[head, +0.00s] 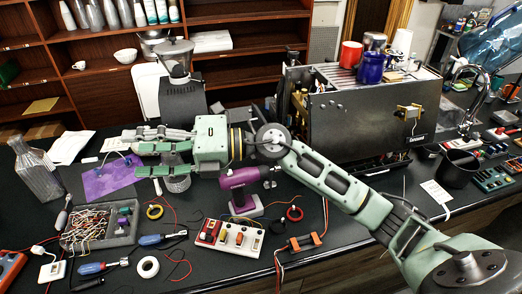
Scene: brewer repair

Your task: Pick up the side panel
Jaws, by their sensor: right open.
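The brewer (365,118) is a large dark box on the right of the bench, with brass parts showing at its open left end. A broad dark panel faces me on it; I cannot tell for sure which piece is the side panel. My right gripper (140,153) reaches in from the right and points left, its fingers apart and empty. In the picture it is over the bench left of the brewer, beside a purple sheet (98,184) with a small metal part on it. My left gripper is not in view.
A grinder (180,92) stands behind my right gripper. A purple drill (242,190), a switch strip (230,238), a grey parts tray (122,236), screwdrivers and loose wires crowd the front. A glass bottle (37,172) stands at left. Mugs (371,68) sit on the brewer.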

